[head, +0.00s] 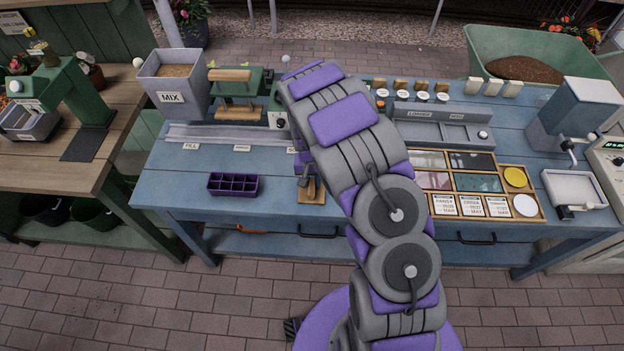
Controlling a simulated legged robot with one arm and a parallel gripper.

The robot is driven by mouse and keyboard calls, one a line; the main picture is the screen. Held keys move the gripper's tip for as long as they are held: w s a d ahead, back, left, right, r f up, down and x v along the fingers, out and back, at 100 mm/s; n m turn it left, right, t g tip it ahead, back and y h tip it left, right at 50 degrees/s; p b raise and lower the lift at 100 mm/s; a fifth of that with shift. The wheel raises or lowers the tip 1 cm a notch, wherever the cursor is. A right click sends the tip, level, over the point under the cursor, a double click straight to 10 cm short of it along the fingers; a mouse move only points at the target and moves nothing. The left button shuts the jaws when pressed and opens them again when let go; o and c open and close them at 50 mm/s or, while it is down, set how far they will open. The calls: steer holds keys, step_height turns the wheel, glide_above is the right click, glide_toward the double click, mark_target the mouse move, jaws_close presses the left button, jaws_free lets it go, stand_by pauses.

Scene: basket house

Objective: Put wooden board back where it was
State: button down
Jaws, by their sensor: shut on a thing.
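A small wooden board (312,198) is at the front edge of the blue workbench, left of my arm. My gripper (309,184) is at this board, shut on it, mostly hidden behind my arm. A small brown piece shows at the fingertips; I cannot tell whether it is part of the board. Whether the board touches the bench is too small to tell.
A purple divided tray (233,184) lies left of the board. Behind are a grey MIX bin (174,85), a green press (236,84) with wooden parts, and a long grey channel (220,133). A wooden sorting tray (490,167) is right of my arm.

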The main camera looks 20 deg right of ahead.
mark_target(311, 179)
steer(key=c, duration=0.9)
jaws_free()
steer(key=shift+d+f, duration=0.1)
step_height(311, 179, up, 11)
steer(key=p, duration=0.2)
steer(key=s+r, duration=0.8)
steer(key=r, duration=0.4)
steer(key=s+r+n, duration=0.1)
steer(key=s+r, duration=0.2)
steer(key=s, duration=0.6)
steer(key=s+r+n+g, duration=0.1)
steer(key=s+r, duration=0.3)
steer(key=s, duration=0.6)
steer(key=s+r+n, duration=0.1)
steer(key=s+r, duration=0.2)
steer(key=s, duration=0.6)
steer(key=shift+s+a+r+n+g, duration=0.15)
steer(key=shift+s+a+n+g, duration=0.15)
steer(key=shift+a, duration=0.1)
